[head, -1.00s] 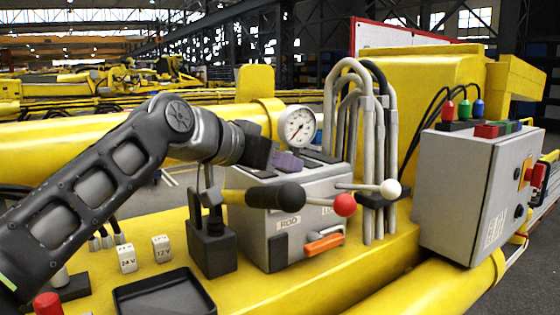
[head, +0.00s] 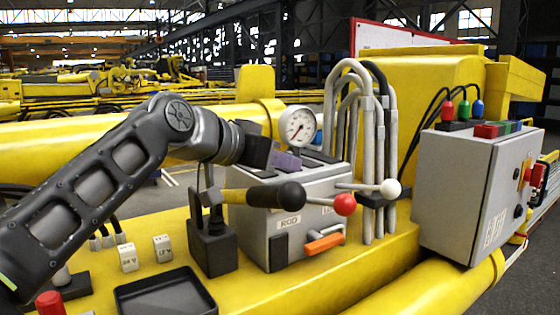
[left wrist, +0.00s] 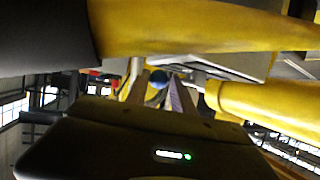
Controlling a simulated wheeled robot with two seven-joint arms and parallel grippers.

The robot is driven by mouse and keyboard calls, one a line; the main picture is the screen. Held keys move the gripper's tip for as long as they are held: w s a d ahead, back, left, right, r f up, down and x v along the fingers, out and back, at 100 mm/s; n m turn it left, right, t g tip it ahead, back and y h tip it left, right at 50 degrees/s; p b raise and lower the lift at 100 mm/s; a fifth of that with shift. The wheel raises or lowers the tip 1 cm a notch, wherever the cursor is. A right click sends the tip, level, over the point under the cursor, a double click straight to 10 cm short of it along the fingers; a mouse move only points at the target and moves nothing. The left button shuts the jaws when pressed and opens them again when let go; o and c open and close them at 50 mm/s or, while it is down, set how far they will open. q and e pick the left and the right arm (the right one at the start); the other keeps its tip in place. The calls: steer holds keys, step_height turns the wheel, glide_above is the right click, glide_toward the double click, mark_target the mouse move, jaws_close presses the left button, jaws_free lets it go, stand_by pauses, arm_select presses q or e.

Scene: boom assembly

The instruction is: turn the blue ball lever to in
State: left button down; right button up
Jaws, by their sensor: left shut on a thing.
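In the left wrist view the blue ball (left wrist: 158,76) shows between my left gripper's (left wrist: 162,92) two fingers, near their tips. In the head view my left gripper (head: 287,160) reaches over the grey lever box (head: 262,232), just below the gauge, and is shut on the blue ball lever. A small blue patch (head: 317,138) shows just right of the gauge; the lever's rod and its angle are hidden by the gripper and box. My right gripper is not in view.
A red ball lever (head: 345,205) and a white ball lever (head: 390,188) stick out right of the box. A black-tipped yellow handle (head: 285,196) crosses in front. The pressure gauge (head: 297,126) and grey pipes (head: 367,150) stand close by. A black tray (head: 165,292) lies at front left.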

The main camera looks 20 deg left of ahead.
arm_select(q)
steer(key=shift+w, duration=0.1)
stand_by(0.3)
steer(key=a+m+g+h, duration=0.2)
steer(key=s+a+m+g+h, duration=0.1)
steer(key=a+m+h, duration=0.1)
steer(key=m+h, duration=0.1)
steer(key=shift+a+g, duration=0.4)
steer(key=c, duration=1.6)
jaws_free()
steer(key=o, duration=0.3)
steer(key=shift+w+f, duration=0.2)
steer(key=shift+w, duration=0.1)
steer(key=shift+o, duration=1.4)
steer(key=shift+s+d+r, duration=0.1)
